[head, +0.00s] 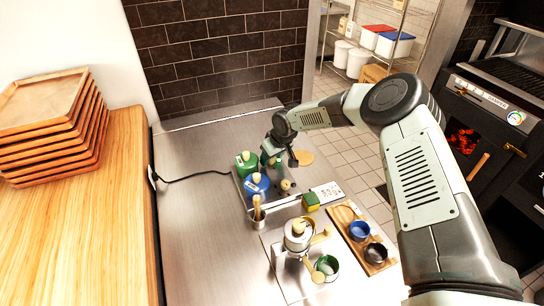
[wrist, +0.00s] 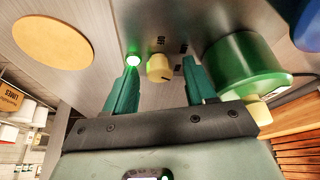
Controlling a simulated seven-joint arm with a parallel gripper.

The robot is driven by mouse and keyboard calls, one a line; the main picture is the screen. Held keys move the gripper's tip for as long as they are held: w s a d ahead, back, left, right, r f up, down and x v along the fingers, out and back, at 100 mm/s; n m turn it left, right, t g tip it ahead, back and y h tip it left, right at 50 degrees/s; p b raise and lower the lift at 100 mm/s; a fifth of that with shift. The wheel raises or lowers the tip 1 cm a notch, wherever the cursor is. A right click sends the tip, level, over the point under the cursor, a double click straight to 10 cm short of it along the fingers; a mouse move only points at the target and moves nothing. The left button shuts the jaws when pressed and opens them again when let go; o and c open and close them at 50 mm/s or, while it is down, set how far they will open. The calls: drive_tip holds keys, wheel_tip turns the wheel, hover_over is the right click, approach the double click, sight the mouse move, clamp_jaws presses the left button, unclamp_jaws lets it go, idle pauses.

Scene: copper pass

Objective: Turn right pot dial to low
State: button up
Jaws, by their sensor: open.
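The cream dial (wrist: 159,68) sits on the metal front panel beside the green pot (wrist: 235,62), with small dark markings around it. A dark pointer line shows on the dial, but its setting is too small to read. My gripper (wrist: 163,72) is open, with one green finger on each side of the dial; I cannot tell whether either touches it. A lit green lamp (wrist: 133,60) shows by the left finger. In the head view my gripper (head: 272,158) is beside the green pot (head: 247,163), and the arm hides the dial there.
A blue pot (head: 257,188) stands beside the green one. A round orange disc (head: 304,158) lies behind.

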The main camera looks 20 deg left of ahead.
clamp_jaws()
idle(0.3)
drive_tip(key=shift+n, duration=0.3)
drive_tip(key=n+g, duration=0.1)
drive_tip(key=n, duration=0.1)
drive_tip(key=n+g, duration=0.1)
drive_tip(key=n, duration=0.2)
drive_tip(key=shift+w+d+y, duration=0.1)
drive_tip(key=shift+w+y, duration=0.1)
drive_tip(key=shift+y, duration=0.1)
drive_tip(key=n+g, duration=0.1)
drive_tip(key=n, duration=0.2)
drive_tip(key=n+g, duration=0.1)
drive_tip(key=n, duration=0.2)
drive_tip(key=shift+w+h, duration=0.1)
drive_tip(key=shift+h, duration=0.3)
drive_tip(key=shift+g, duration=0.3)
unclamp_jaws()
